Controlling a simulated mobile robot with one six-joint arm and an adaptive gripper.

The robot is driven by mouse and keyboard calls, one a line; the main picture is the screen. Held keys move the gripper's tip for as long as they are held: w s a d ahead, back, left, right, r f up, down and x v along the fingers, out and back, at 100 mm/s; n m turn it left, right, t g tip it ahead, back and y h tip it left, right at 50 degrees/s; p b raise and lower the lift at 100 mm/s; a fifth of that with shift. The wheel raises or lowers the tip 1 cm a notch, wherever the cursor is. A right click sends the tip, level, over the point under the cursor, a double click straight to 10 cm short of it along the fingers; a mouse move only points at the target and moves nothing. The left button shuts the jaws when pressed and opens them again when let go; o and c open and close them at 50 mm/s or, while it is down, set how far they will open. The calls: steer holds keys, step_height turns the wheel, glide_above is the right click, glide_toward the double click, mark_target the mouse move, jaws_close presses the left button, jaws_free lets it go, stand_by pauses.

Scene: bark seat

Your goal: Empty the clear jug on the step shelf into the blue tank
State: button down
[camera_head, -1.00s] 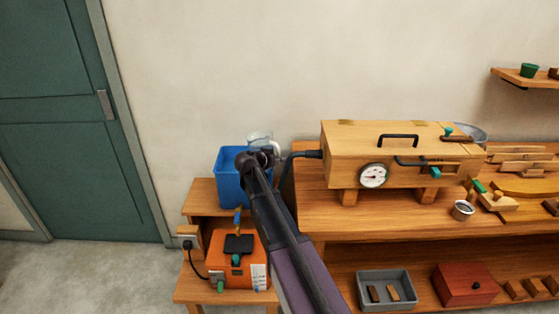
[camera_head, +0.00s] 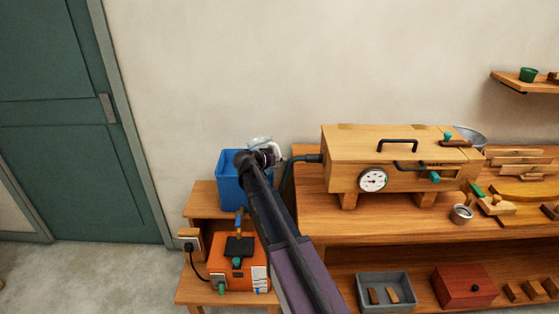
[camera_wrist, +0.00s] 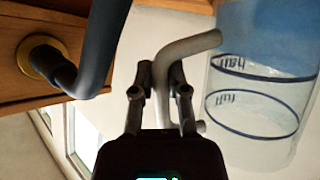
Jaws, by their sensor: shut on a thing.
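The clear jug (camera_head: 262,143) is held over the right part of the blue tank (camera_head: 229,180), which stands on the step shelf (camera_head: 203,200). The jug looks tilted towards the tank. In the wrist view the jug (camera_wrist: 255,120) shows dark rings and the marks "half" and "full". My gripper (camera_wrist: 160,78) is shut on the jug's grey handle. In the head view my arm hides part of the tank and much of the gripper. Blue shows behind or through the jug's upper part in the wrist view. I cannot tell how much liquid is in the jug.
A wooden steam box (camera_head: 400,155) with a dial stands on the bench to the right, and a dark hose (camera_head: 300,159) runs from it close to the jug. An orange unit (camera_head: 225,268) sits on the lower step. The wall is close behind the tank.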

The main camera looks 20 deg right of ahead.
mark_target(277, 144)
steer(key=shift+r+n+g+p, duration=0.5)
steer(key=shift+r+n+p, duration=0.1)
steer(key=shift+r+p, duration=0.75)
stand_by(0.6)
steer(key=shift+w+a+r+n+g+h+p, duration=0.1)
steer(key=shift+w+r+n+g+h+p, duration=0.2)
steer(key=shift+r+p, duration=0.45)
steer(key=shift+w+a+r+n+g+h+p, duration=0.2)
steer(key=shift+r+n+p, duration=0.25)
steer(key=shift+r+p, duration=0.35)
steer(key=shift+w+a+r+n+g+h+p, duration=0.15)
steer(key=shift+w+r+n+p, duration=0.3)
steer(key=shift+r, duration=0.45)
stand_by(0.4)
steer(key=shift+w+a+r+n+g+h+p, duration=0.1)
steer(key=shift+w+r+n+g+h+p, duration=0.2)
steer(key=shift+r+p, duration=0.5)
steer(key=shift+w+a+r+n+g+h+p, duration=0.15)
steer(key=shift+r+n+p, duration=0.35)
steer(key=shift+r, duration=0.4)
steer(key=shift+w+a+r+n+g+h+p, duration=0.1)
steer(key=shift+w+r+n+g+h+p, duration=0.15)
steer(key=shift+r+p, duration=0.55)
stand_by(0.7)
